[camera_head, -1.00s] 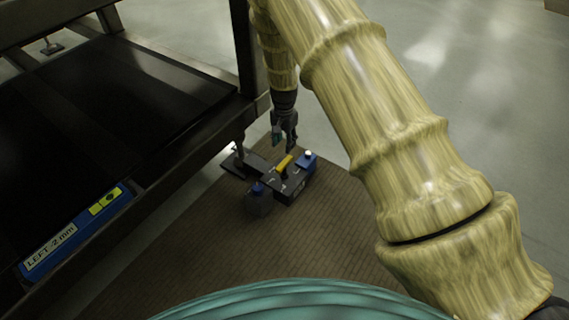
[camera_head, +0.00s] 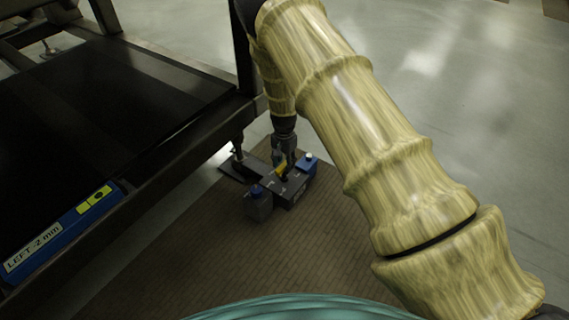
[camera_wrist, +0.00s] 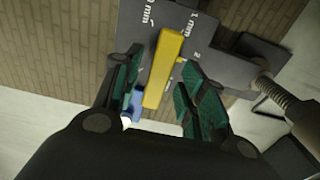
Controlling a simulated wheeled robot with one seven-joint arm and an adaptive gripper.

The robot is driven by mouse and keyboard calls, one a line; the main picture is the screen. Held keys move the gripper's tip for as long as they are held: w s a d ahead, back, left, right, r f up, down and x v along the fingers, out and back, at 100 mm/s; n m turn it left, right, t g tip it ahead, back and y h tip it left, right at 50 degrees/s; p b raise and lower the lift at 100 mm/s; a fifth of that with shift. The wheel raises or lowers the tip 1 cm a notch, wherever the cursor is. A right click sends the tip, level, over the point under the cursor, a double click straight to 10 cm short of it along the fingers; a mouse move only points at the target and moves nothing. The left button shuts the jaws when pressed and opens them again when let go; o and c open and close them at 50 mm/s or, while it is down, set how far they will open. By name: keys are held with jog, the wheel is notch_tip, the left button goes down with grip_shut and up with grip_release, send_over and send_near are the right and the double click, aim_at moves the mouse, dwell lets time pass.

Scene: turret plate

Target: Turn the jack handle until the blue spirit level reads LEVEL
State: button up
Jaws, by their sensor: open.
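The blue spirit level (camera_head: 62,235) lies on the frame's edge at the left in the head view. Its label reads LEFT with about 2 mm, and its yellow window shows a dark bubble. The yellow jack handle (camera_head: 280,168) sits on the dark jack body (camera_head: 291,188) on the floor. My gripper (camera_head: 284,158) points down at the handle. In the wrist view, the handle (camera_wrist: 163,68) lies between the open, green-padded fingers of my gripper (camera_wrist: 160,82), with a gap at the right finger. Whether the left finger touches it, I cannot tell.
A dark block with a blue top (camera_head: 258,203) and a blue block with a white top (camera_head: 307,163) flank the jack. A threaded foot (camera_wrist: 285,95) stands close by at the right in the wrist view. The brown mat (camera_head: 240,255) is clear in front.

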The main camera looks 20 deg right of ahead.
grip_shut()
jog(key=shift+r+p, duration=0.15)
jog(key=shift+p, duration=0.4)
